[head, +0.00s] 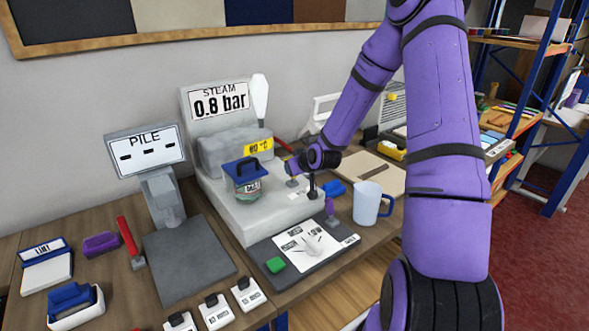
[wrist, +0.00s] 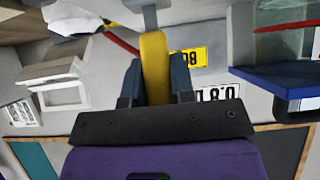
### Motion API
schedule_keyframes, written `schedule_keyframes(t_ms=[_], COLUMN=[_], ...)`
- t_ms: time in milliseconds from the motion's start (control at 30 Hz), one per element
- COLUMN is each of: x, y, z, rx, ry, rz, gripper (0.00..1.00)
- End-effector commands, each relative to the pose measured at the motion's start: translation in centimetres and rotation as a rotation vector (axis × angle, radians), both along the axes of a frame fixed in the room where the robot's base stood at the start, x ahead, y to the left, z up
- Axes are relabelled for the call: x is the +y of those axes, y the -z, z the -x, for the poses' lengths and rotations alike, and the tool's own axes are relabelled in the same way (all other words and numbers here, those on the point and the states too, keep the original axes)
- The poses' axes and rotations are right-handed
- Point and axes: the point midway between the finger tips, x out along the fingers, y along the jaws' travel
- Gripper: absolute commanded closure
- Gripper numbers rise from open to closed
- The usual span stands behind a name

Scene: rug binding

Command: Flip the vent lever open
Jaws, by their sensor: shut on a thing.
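The vent lever shows in the wrist view as a yellow handle (wrist: 155,68) on a grey stem at the top edge. My gripper (wrist: 156,80) is shut on the handle, with one dark finger on each side. In the head view my gripper (head: 293,166) is low over the front right part of the grey steam unit (head: 230,212). There the fingers and wrist hide most of the lever, and its exact angle cannot be told. The steam display (head: 218,103) reads 0.8 bar.
A jar with a blue lid (head: 247,176) stands on the unit left of my gripper. A black-topped knob (head: 312,186) is close at the right. A light blue mug (head: 371,204) stands further right. A PILE display (head: 146,150) is at the left. A red line passes behind the handle.

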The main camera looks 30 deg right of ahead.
Motion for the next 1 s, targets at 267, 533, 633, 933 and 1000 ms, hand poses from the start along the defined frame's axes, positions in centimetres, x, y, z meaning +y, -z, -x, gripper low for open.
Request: schedule_keyframes(t_ms=[267,533,633,933,1000], x=[0.04,0.0,-0.01,-0.02,-0.02], y=[0.16,0.18,0.19,0.23,0.23], z=[0.6,0.75,0.77,0.81,0.79], rx=[-0.124,-0.164,-0.166,-0.163,-0.163], ry=[-0.001,0.0,0.0,0.0,0.0], rz=[-0.005,-0.005,-0.005,-0.006,-0.006], gripper=[1.0,1.0,1.0,0.63,0.51])
